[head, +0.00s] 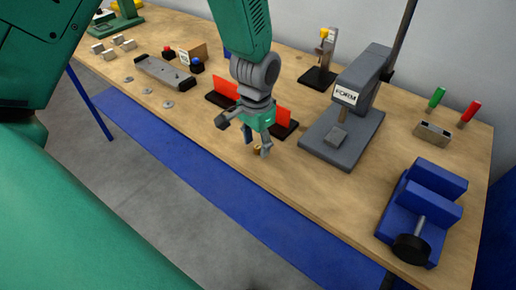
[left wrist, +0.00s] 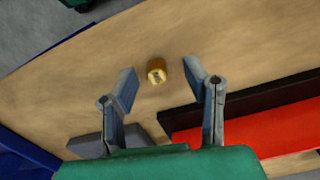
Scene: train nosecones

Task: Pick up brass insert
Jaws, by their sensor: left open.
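The brass insert (left wrist: 157,71) is a small gold-coloured cylinder on the wooden table in the left wrist view. In that view it lies beyond and between the two spread fingers of my left gripper (left wrist: 160,88), with nothing between the fingers themselves. In the head view the insert (head: 256,149) is a small brassy spot near the table's front edge, partly hidden by the fingers. My left gripper (head: 257,150) points down over it, open. I cannot tell the exact height of the fingertips above the table. My right gripper does not show.
A red panel in a black holder (head: 283,116) stands close behind the gripper. A grey press marked FORM (head: 345,127) stands to the right. A blue vise (head: 420,205) is at the far right. The table (head: 300,190) is bare in front of the press.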

